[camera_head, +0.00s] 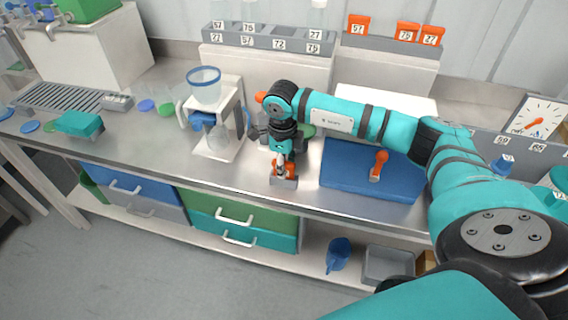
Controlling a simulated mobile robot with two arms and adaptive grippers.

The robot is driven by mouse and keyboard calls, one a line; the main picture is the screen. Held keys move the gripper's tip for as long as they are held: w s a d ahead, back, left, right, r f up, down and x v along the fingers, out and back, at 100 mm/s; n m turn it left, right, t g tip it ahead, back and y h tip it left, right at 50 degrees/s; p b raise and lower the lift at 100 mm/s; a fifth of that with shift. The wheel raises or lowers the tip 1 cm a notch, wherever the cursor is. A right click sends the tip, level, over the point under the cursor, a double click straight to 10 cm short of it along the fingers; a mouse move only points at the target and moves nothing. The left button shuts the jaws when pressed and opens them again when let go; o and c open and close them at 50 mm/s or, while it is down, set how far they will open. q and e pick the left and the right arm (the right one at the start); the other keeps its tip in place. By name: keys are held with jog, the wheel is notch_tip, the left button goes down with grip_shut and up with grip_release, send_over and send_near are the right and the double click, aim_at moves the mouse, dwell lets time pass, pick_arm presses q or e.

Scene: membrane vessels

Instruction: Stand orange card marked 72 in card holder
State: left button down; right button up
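My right gripper (284,170) points down at the bench's front edge, just above a small grey block (284,182). A small bit of orange and white shows at its fingers, likely a card; no number is readable and the fingers hide most of it. I cannot tell whether they are closed on it. A grey card holder (383,43) at the back has orange cards: one marked 57 (358,25) at left, then a gap, then two at right, one seemingly 75 (407,31) and one seemingly 27 (432,36). My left gripper is not in view.
A blue mat (345,168) with an orange-handled object (379,165) lies right of the gripper. A white stand with a blue-rimmed funnel (204,85) stands left. A labelled grey rack (265,41) holds clear vessels behind. My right arm spans the bench's right half.

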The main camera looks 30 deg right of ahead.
notch_tip(320, 180, up, 12)
jog(key=shift+s+a, duration=0.2)
jog(key=shift+a, duration=0.1)
dwell(0.3)
dwell(0.4)
